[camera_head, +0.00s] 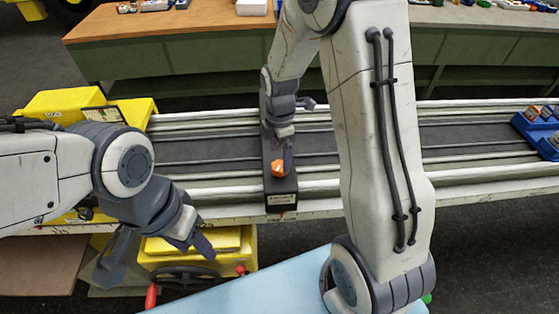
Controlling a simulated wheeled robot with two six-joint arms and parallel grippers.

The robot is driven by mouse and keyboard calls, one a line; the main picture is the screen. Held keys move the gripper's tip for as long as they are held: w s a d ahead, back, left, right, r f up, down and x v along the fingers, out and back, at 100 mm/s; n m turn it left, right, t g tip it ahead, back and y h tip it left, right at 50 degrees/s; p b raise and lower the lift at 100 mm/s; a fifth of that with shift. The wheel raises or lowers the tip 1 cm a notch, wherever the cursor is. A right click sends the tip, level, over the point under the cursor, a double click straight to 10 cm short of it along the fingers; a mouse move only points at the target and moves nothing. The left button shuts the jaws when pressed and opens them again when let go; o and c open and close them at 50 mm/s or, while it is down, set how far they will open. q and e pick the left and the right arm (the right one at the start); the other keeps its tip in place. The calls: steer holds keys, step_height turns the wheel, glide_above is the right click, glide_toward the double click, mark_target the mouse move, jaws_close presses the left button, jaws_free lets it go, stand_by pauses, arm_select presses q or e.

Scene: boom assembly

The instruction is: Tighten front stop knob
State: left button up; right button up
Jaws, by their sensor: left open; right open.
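An orange knob (278,168) sits on a dark stop block (281,196) that lies across the pale rails. My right gripper (287,155) points down at the block just behind the knob, with a finger close beside it. I cannot tell whether it touches the knob, and the fingers partly hide each other. My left gripper (158,256) is open and empty, in front of the rails near the yellow cart, well to the left of the knob.
The long rail bed (470,137) runs across the view. A yellow machine part (72,102) stands at its left end, and a blue holder (534,130) with small parts at its right. A light blue surface (250,293) lies in front. A wooden-topped bench (160,31) stands behind.

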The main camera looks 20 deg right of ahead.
mark_target(280, 166)
steer(key=shift+f, duration=2.15)
steer(key=c, duration=1.4)
